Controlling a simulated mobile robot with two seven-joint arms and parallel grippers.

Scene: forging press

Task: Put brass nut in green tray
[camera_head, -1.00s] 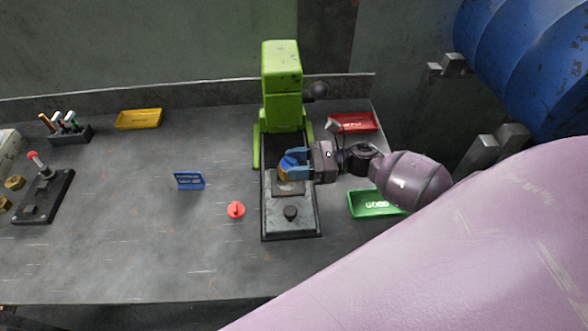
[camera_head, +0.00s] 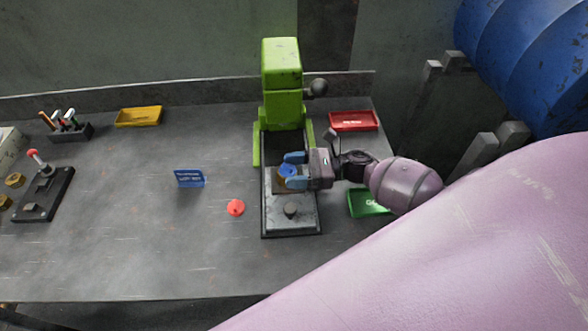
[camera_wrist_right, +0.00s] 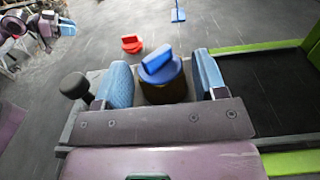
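Two brass nuts, one (camera_head: 15,180) above the other (camera_head: 5,201), lie at the far left of the bench in the head view. The green tray (camera_head: 355,206) is right of the press bed, partly hidden by my right arm. My right gripper (camera_head: 292,171) is open over the press bed. Its fingers stand on either side of a brownish block with a blue handle (camera_head: 287,170). In the right wrist view, this block with its blue handle (camera_wrist_right: 160,68) shows gaps to both fingers.
The green press (camera_head: 282,85) stands behind my right gripper, with a dark knob (camera_head: 291,210) on its bed. The front-left bench is clear.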

